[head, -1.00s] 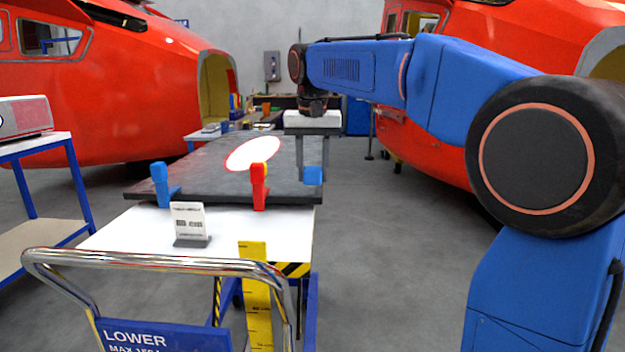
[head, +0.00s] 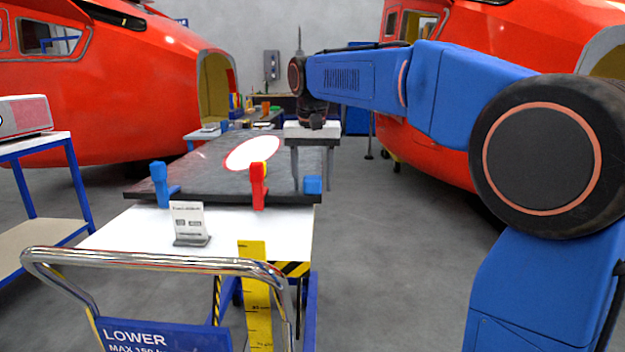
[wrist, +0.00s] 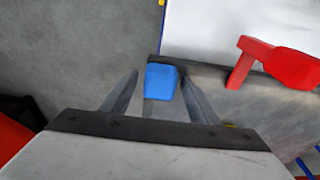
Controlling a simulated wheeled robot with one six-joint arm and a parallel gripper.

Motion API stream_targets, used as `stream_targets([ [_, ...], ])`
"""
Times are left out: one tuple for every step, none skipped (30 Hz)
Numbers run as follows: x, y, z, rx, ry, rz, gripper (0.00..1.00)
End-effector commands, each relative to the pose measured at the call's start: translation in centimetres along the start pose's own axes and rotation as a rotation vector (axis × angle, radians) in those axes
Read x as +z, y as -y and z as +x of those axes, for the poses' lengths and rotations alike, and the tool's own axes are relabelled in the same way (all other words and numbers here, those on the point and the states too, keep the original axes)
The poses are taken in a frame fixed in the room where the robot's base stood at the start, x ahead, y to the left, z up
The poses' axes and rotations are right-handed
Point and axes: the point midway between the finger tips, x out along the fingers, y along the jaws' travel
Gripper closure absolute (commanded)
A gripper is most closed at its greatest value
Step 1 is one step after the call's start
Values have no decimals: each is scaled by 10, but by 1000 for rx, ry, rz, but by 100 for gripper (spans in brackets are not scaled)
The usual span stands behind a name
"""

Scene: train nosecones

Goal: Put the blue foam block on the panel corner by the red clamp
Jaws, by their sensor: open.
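The blue foam block (head: 312,185) rests on the near right corner of the dark panel (head: 215,180), to the right of the red clamp (head: 258,185). My gripper (head: 313,178) points down over that corner, open, with a finger on each side of the block. In the wrist view, the block (wrist: 161,80) lies between the spread fingertips (wrist: 159,77), with a gap on the left and a smaller one on the right. The red clamp (wrist: 280,65) grips the panel edge to the right, apart from my fingers.
A blue clamp (head: 162,186) holds the panel's near left. A small sign (head: 189,222) stands on the white cart top (head: 265,228). A shelf cart (head: 40,145) is at left. Red train nosecones (head: 100,90) stand on both sides. Grey floor (head: 400,220) is open at right.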

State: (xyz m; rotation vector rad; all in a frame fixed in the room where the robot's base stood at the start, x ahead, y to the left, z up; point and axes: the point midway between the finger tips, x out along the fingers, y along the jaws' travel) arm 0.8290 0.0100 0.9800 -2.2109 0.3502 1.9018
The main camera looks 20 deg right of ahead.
Motion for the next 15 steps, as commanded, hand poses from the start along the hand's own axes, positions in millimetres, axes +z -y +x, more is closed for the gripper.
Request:
stream_targets([
  [0,0,-1,0,-1,0,45],
  [0,0,-2,0,-1,0,45],
  [-1,0,-5,-1,-1,0,45],
  [-1,0,-7,-1,-2,0,45],
  [-1,0,-10,-1,-1,0,45],
  [-1,0,-16,-1,-1,0,45],
  [-1,0,-20,-1,-2,0,45],
  [-1,0,-25,-2,-3,0,45],
  [-1,0,-33,-1,-2,0,45],
  [-1,0,-39,-2,-3,0,45],
  [-1,0,-45,-1,-3,0,45],
  [-1,0,-53,-2,-3,0,45],
  [-1,0,-59,-2,-3,0,45],
  [-1,0,-65,-2,-3,0,45],
  [-1,0,-72,-2,-3,0,45],
])
